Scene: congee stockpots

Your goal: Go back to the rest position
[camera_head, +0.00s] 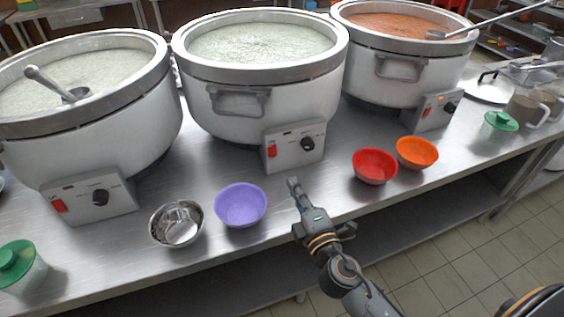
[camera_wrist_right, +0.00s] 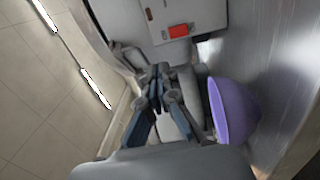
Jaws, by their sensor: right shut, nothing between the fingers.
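My right gripper (camera_head: 294,185) reaches in from the lower right in the head view, over the front edge of the steel table. It is shut and empty. Its closed fingers also show in the right wrist view (camera_wrist_right: 158,78). It is between the purple bowl (camera_head: 241,205) and the red bowl (camera_head: 375,166), in front of the middle stockpot (camera_head: 262,95). The purple bowl shows close beside the fingers in the wrist view (camera_wrist_right: 235,110); I cannot tell the exact gap. My left gripper is not in view.
The steel table (camera_head: 205,268) also holds a left stockpot (camera_head: 125,130), a right stockpot (camera_head: 395,65), a metal bowl (camera_head: 177,224), an orange bowl (camera_head: 417,152) and green-lidded containers (camera_head: 17,265). Tiled floor (camera_head: 480,255) lies open in front of the table.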

